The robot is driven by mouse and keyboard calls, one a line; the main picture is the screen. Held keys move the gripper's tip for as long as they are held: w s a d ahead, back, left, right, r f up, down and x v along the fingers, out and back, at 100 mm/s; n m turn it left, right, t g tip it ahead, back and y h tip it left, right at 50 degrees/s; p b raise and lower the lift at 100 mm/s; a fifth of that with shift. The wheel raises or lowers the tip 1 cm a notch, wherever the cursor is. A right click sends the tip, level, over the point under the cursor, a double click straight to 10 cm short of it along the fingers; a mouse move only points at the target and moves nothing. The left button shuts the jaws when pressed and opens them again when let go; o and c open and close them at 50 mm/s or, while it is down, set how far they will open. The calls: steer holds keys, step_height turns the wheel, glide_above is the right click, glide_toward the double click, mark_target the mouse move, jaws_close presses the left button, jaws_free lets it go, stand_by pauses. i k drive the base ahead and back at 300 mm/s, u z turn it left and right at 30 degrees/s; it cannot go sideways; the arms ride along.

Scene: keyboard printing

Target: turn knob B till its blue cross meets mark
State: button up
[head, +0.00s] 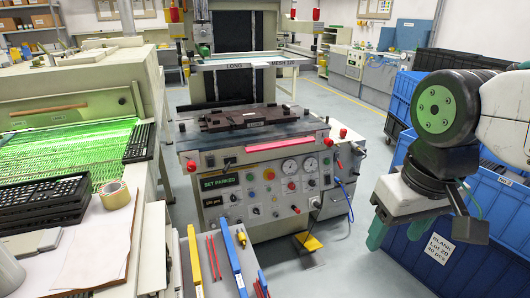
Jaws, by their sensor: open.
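A machine (262,180) with a grey control panel stands in the middle of the head view. Its front carries several small knobs and buttons, two round gauges (290,167) and a lit display (220,182). The lettering by the knobs is too small to read, so I cannot tell which is knob B. Its blue cross and the mark cannot be made out. My gripper (398,236) hangs at the right, with its teal fingers pointing down. It is open and empty, in front of the blue crates and apart from the panel.
Blue crates (478,232) stand close behind my arm. A narrow stand with yellow and blue-handled tools (234,262) is at the front. A conveyor with green-lit mesh (70,155) and a black tray (45,200) fill the left. Grey floor (350,240) is open between panel and crates.

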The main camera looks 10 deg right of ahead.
mark_target(328, 141)
steer(key=k, duration=0.6)
steer(key=z, duration=0.7)
steer(key=i, duration=1.4)
steer(key=u, duration=0.35)
